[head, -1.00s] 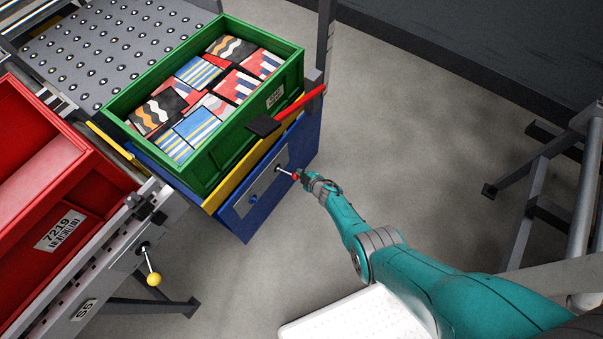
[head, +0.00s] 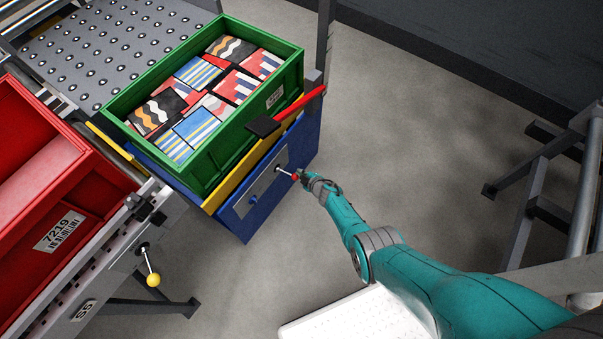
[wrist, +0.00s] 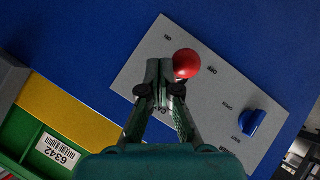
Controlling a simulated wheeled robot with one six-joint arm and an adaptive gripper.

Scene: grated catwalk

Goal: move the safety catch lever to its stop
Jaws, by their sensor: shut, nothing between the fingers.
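A lever with a red ball knob (head: 295,176) sticks out of a grey panel (head: 255,195) on the blue housing. I take it to be the safety catch lever, though no label names it clearly. In the wrist view the red ball (wrist: 187,63) sits just right of my fingertips, and its shaft is hidden. My gripper (wrist: 160,76) is shut with nothing between its fingers, close against the left side of the ball. Whether they touch I cannot tell. In the head view my gripper (head: 304,177) is at the knob.
A blue knob (wrist: 251,121) is on the same panel, beside small labels. A green crate of patterned boxes (head: 235,137) stands above the housing, with a red bar (head: 300,103) at its corner. A yellow-balled lever (head: 152,279) is at left, below a red crate (head: 95,165).

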